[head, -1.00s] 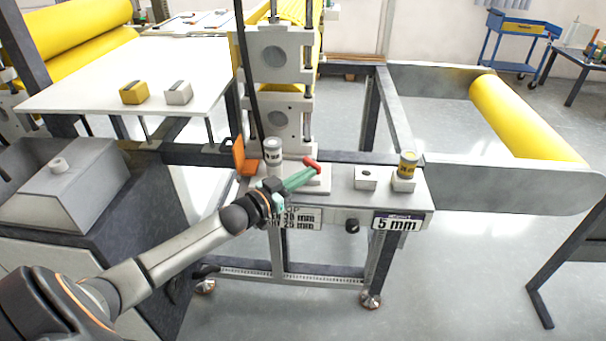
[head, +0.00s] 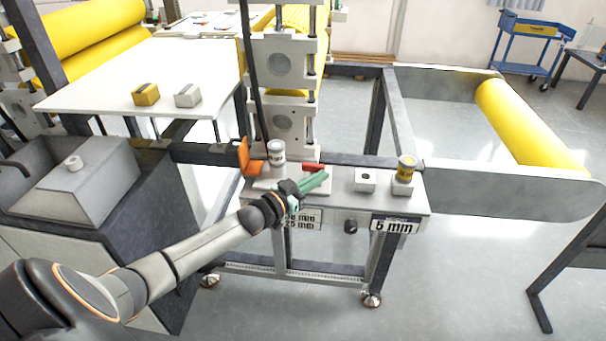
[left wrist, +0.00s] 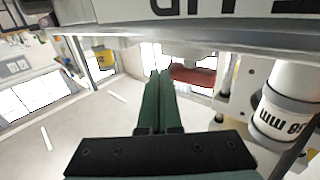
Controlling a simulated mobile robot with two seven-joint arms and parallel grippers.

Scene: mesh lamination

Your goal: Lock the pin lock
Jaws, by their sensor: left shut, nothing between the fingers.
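The pin lock's red handle (head: 313,167) lies roughly level on the white machine ledge, below the upright roller frame. In the left wrist view the red handle (left wrist: 192,76) shows just right of the fingertips. My left gripper (head: 326,178), with green fingers, is shut and empty just in front of the handle, seemingly apart from it. In the left wrist view the left gripper (left wrist: 159,74) shows its two fingers pressed together. The pin's seat is not clearly visible. My right gripper is out of view.
A white labelled cylinder (head: 276,152) and an orange plate (head: 247,158) stand left of the handle. A "5 mm" sign (head: 395,224) hangs on the front face.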

